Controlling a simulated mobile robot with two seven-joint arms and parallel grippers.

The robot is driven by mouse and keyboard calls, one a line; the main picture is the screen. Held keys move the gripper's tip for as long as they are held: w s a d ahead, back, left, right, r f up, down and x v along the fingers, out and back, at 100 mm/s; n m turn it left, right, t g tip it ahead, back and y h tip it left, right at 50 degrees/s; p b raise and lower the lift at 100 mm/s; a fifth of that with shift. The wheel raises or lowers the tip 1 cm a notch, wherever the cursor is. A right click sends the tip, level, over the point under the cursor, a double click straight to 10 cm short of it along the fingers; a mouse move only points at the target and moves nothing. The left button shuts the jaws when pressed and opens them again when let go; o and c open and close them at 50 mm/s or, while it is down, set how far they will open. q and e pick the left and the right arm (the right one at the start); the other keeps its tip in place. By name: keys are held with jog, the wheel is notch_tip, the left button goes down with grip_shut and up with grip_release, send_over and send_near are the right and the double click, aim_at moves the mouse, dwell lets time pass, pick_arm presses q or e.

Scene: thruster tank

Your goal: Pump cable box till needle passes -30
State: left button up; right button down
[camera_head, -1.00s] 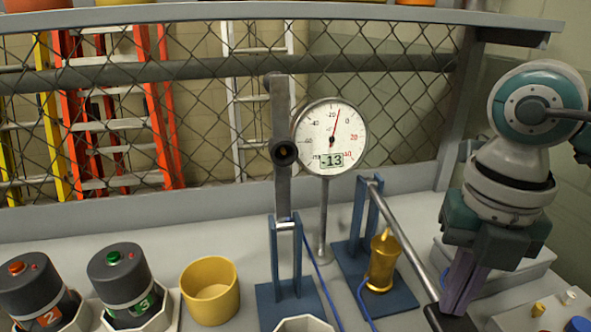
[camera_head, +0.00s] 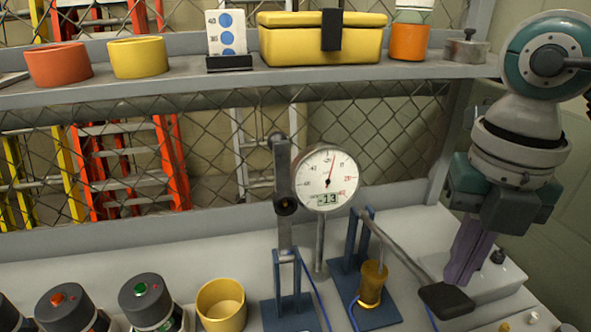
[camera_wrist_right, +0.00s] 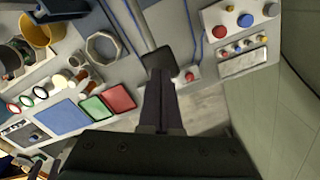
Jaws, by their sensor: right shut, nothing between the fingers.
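The round gauge (camera_head: 326,177) stands on a post near the middle of the head view; its needle is a little right of the top and its display reads -13. The pump lever (camera_head: 400,247) slopes down to the right from a blue stand (camera_head: 352,255), above a brass cylinder (camera_head: 372,286). It ends in a black grip (camera_head: 447,299). My right gripper (camera_head: 458,280) is shut and empty, its fingertips at the black grip; in the right wrist view the grip (camera_wrist_right: 160,58) lies just beyond them. I cannot tell whether they touch.
A pale box (camera_head: 487,272) is behind my right gripper. A shelf (camera_head: 200,88) with a yellow toolbox (camera_head: 320,40) runs above.

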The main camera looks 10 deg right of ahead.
jog(key=shift+f, duration=0.1)
notch_tip(320, 180, down, 13)
jog(key=b, duration=1.2)
notch_tip(320, 180, up, 13)
jog(key=p, duration=1.2)
jog(key=shift+r, duration=0.2)
jog(key=shift+f, duration=0.15)
dwell(1.4)
dwell(0.4)
